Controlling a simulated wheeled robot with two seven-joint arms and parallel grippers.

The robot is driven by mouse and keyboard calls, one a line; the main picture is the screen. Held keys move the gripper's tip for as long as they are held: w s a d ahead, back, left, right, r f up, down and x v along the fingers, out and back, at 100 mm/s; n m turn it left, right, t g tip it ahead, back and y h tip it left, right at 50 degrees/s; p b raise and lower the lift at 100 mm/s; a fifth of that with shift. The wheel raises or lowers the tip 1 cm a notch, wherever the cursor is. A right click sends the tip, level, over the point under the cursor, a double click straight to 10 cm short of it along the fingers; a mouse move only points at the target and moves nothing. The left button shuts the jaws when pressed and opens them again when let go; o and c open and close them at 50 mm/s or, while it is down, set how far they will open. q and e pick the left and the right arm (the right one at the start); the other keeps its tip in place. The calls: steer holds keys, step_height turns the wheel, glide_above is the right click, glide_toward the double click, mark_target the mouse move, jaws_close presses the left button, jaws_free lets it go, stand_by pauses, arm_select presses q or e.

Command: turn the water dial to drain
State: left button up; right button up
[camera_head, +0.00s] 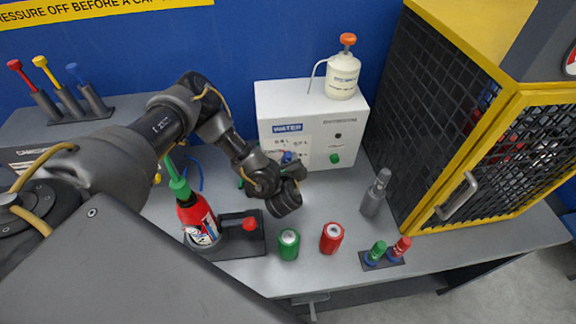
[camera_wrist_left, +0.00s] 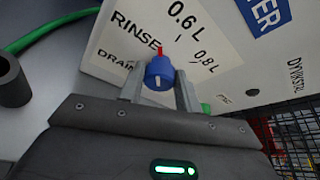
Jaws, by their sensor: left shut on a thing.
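The white water unit (camera_head: 266,104) stands at the back of the bench, with a "WATER" label on its front. Its blue dial (camera_wrist_left: 158,73) shows in the left wrist view, and a little of it (camera_head: 287,156) shows in the head view. My left gripper (camera_wrist_left: 160,88) is shut on the dial, one finger on each side. A red mark (camera_wrist_left: 160,50) at the dial's edge points up in the wrist view, beside the end of the word "RINSE". "DRAIN" (camera_wrist_left: 116,59) is printed lower left of that, "0.6 L" and "0.8 L" to the right. My right gripper is not in view.
A red extinguisher bottle (camera_head: 196,218) stands in a dark holder at left. A green can (camera_head: 288,243), a red can (camera_head: 331,238) and a grey cylinder (camera_head: 374,195) stand on the bench. A yellow mesh cabinet (camera_head: 470,120) bounds the right. A white pump bottle (camera_head: 342,76) tops the unit.

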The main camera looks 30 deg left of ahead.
arm_select(q)
steer(key=shift+f+n+t+b, duration=0.1)
steer(key=shift+n+t+b, duration=0.3)
steer(key=shift+b, duration=0.5)
steer(key=shift+h, duration=0.3)
steer(key=o, duration=1)
steer(key=shift+a, duration=0.1)
steer(key=shift+c, duration=0.2)
steer(key=shift+s, duration=0.1)
